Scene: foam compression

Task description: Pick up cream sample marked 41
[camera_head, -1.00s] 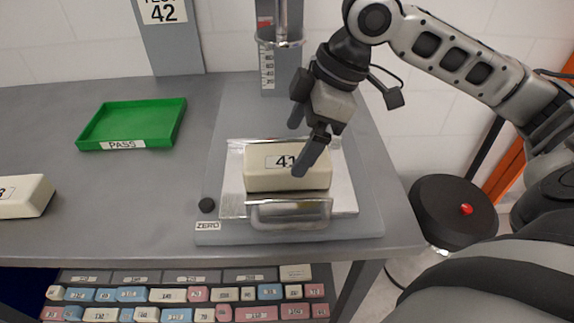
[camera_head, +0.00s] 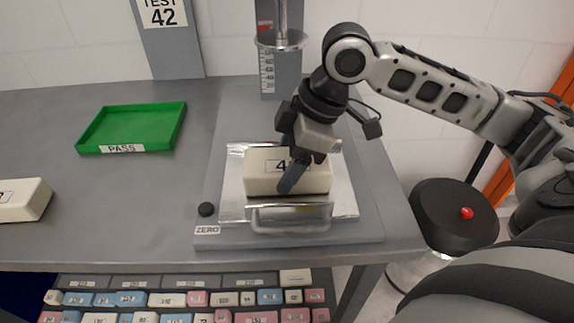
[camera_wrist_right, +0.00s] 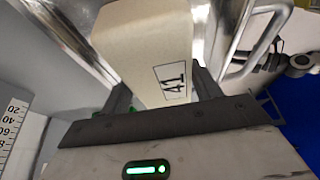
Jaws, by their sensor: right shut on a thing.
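The cream sample marked 41 (camera_head: 262,180) is a block lying on the shiny metal plate (camera_head: 232,200) of the press in the head view. Its label is partly covered by my right finger there. My right gripper (camera_head: 286,172) is shut on the sample, with one finger on its near side and one behind it. In the right wrist view the sample (camera_wrist_right: 145,50) with its 41 label lies between the two fingers (camera_wrist_right: 164,90). My left gripper is not in view.
A metal handle (camera_head: 290,222) fronts the plate, and the press column with its round head (camera_head: 282,40) stands behind. A green PASS tray (camera_head: 120,130) and another cream block (camera_head: 22,200) are on the left. Several coloured samples (camera_head: 165,299) fill a rack below the table.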

